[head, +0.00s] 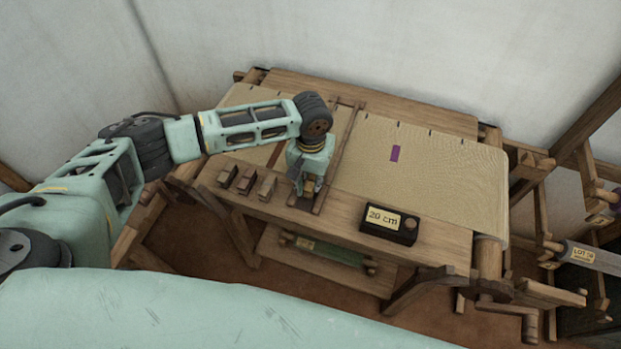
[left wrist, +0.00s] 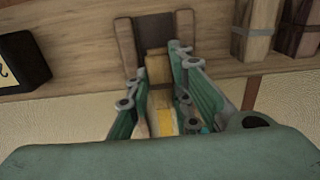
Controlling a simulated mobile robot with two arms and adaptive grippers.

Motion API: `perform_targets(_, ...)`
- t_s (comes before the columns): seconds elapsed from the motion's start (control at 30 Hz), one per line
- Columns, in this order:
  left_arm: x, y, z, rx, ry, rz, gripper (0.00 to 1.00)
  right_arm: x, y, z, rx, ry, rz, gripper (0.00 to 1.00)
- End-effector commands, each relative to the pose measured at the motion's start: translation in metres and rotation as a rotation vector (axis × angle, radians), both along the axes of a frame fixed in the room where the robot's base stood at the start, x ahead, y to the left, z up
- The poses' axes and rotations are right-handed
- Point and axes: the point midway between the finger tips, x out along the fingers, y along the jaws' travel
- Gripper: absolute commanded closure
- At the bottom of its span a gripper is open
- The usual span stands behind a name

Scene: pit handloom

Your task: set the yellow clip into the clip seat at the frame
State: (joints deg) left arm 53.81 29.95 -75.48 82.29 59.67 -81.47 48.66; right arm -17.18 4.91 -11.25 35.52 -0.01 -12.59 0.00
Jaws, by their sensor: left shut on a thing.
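The yellow clip (left wrist: 158,72), a wooden piece with a yellow part at its near end, sits between the fingers of my left gripper (left wrist: 152,82) in the left wrist view. The gripper is shut on it. The clip's far end is at the mouth of the clip seat (left wrist: 154,28), a dark recess between two wooden cheeks. I cannot tell whether it touches the seat floor. In the head view my left gripper (head: 308,188) points down at the table's front edge and mostly hides clip and seat. My right gripper is not in view.
Several wooden blocks (head: 247,181) stand left of the gripper on the front board. A black box reading 20 cm (head: 390,223) stands to the right. Pale cloth (head: 430,165) with a purple mark covers the table behind. A wooden bar (head: 341,150) crosses the cloth.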

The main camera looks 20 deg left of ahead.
Motion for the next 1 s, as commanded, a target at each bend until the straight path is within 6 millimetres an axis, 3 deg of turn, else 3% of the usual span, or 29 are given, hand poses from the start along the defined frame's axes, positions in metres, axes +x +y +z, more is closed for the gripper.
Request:
perform_targets(0.2, 0.0, 0.0, -0.003, 0.0, 0.001, 0.001, 1.0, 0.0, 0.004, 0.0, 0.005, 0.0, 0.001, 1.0)
perform_targets(0.23, 0.0, 0.0, -0.003, 0.0, 0.001, 0.001, 0.79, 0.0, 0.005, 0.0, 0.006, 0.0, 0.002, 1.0)
perform_targets(0.43, 0.0, 0.0, -0.003, 0.0, 0.001, 0.001, 0.62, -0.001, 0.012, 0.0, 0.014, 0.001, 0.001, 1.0)
perform_targets(0.77, 0.0, 0.0, 0.0, 0.0, -0.001, 0.001, 0.62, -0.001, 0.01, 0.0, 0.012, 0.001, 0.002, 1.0)
perform_targets(1.0, 0.001, 0.0, 0.031, -0.003, -0.004, 0.0, 0.62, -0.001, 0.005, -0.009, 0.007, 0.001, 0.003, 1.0)
